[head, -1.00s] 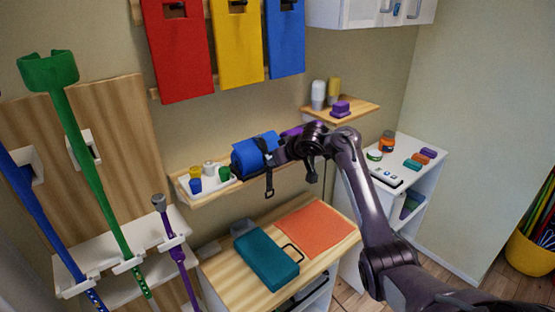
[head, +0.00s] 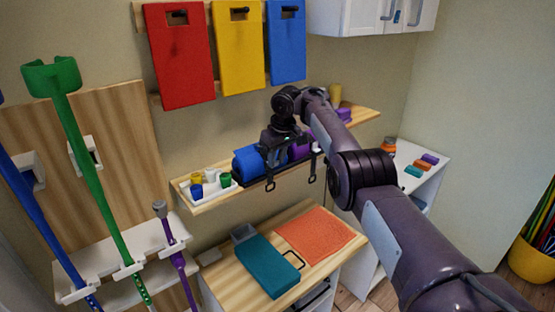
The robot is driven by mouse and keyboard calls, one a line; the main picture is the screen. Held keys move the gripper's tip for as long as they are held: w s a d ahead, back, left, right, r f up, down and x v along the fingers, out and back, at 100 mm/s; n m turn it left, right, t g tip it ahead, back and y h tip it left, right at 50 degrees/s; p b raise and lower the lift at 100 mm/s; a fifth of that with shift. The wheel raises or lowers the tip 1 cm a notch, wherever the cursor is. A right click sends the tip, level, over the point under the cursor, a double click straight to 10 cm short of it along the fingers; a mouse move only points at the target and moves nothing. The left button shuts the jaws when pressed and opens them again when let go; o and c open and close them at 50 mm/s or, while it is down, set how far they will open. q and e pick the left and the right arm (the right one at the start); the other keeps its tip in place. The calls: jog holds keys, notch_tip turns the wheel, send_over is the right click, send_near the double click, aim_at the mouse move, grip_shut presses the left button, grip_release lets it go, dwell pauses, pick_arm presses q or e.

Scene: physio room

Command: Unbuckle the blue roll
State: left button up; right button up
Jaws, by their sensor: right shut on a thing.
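The blue roll (head: 246,163) lies on the wooden wall shelf. A dark strap (head: 270,184) with a loop at its end hangs from its right part, over the shelf's front edge. My right gripper (head: 271,152) comes down from above onto the right end of the blue roll and is shut at the strap's buckle. The gripper hides the buckle and that part of the roll, so I cannot see whether the buckle is fastened. My left gripper is not in view.
A purple roll (head: 299,151) with its own hanging strap lies just right of my gripper. A white tray (head: 222,191) with small cups is left of the blue roll. Below, a cabinet top holds a teal case (head: 267,266) and an orange mat (head: 320,235).

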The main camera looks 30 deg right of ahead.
jog(key=shift+w+g, duration=0.1)
jog(key=shift+g, duration=0.3)
dwell(0.4)
jog(key=o, duration=1)
jog(key=shift+w, duration=0.1)
jog(key=shift+r, duration=0.1)
jog(key=r+b, duration=0.1)
jog(key=r, duration=0.1)
jog(key=r+b, duration=0.1)
jog(key=r, duration=0.2)
jog(key=s+r+b, duration=0.1)
jog(key=r, duration=0.1)
jog(key=shift+s+r, duration=0.1)
jog(key=shift+r, duration=0.2)
jog(key=shift+f, duration=0.1)
